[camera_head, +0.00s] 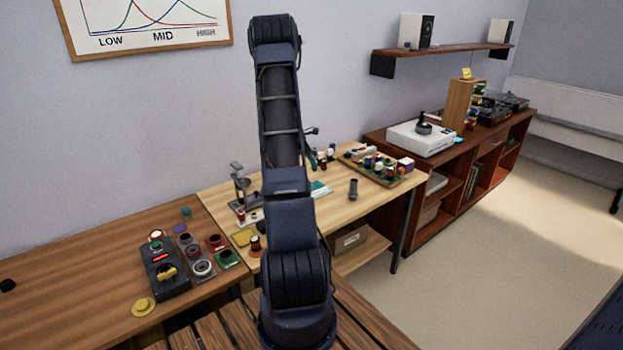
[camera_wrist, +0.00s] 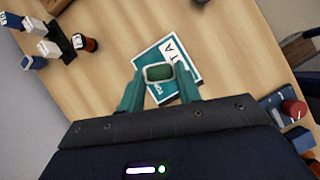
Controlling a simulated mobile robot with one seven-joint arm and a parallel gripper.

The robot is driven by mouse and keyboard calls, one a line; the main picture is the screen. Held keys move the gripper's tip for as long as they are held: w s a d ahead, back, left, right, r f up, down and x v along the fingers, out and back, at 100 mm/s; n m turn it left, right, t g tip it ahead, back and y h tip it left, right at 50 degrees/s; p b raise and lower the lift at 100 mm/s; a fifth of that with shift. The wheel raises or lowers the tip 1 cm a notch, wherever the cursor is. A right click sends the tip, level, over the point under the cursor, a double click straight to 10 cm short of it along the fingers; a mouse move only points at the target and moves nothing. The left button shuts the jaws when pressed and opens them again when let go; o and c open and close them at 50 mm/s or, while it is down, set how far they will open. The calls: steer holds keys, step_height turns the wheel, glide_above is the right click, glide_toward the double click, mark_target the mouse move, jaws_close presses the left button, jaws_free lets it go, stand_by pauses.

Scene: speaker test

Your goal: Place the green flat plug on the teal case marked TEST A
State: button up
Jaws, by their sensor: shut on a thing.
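In the wrist view, my gripper (camera_wrist: 159,76) is shut on the green flat plug (camera_wrist: 159,73), which has a pale rim. The plug sits between the two teal fingertips. The teal case (camera_wrist: 143,68) lies flat on the light wood table behind the plug in this view, with a white label partly covered by the plug and fingers. Whether the plug touches the case I cannot tell. In the head view, the case (camera_head: 321,189) shows just right of my arm, which hides part of it. One finger of my gripper (camera_head: 312,160) shows beside the arm.
A tray of several small parts (camera_head: 375,164) and a dark grey cylinder (camera_head: 353,188) stand on the table to the right. A dark stand (camera_head: 241,186) is at the left. A control box (camera_head: 164,267) and several round parts lie on the brown desk.

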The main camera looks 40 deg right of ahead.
steer(key=shift+f, duration=4.4)
steer(key=o, duration=0.9)
steer(key=shift+f, duration=0.1)
steer(key=shift+o, duration=0.2)
steer(key=v, duration=1.3)
steer(key=s+a+r+m+t+y, duration=0.1)
steer(key=s+a+r+m+t, duration=0.3)
steer(key=a+r, duration=0.65)
steer(key=s+a+r+m+g+y, duration=0.1)
steer(key=s+a+r+m, duration=0.2)
steer(key=s+a+r, duration=0.55)
steer(key=s+a+r+m+t+y, duration=0.1)
steer(key=s+a+r+m+t, duration=0.1)
steer(key=s+a, duration=0.8)
steer(key=s+a+r+m+t+y, duration=0.1)
steer(key=s+a+r+m, duration=0.3)
steer(key=s+a, duration=0.7)
steer(key=shift+a+m+t+y, duration=0.3)
steer(key=shift+t+y, duration=0.1)
steer(key=shift+y, duration=0.4)
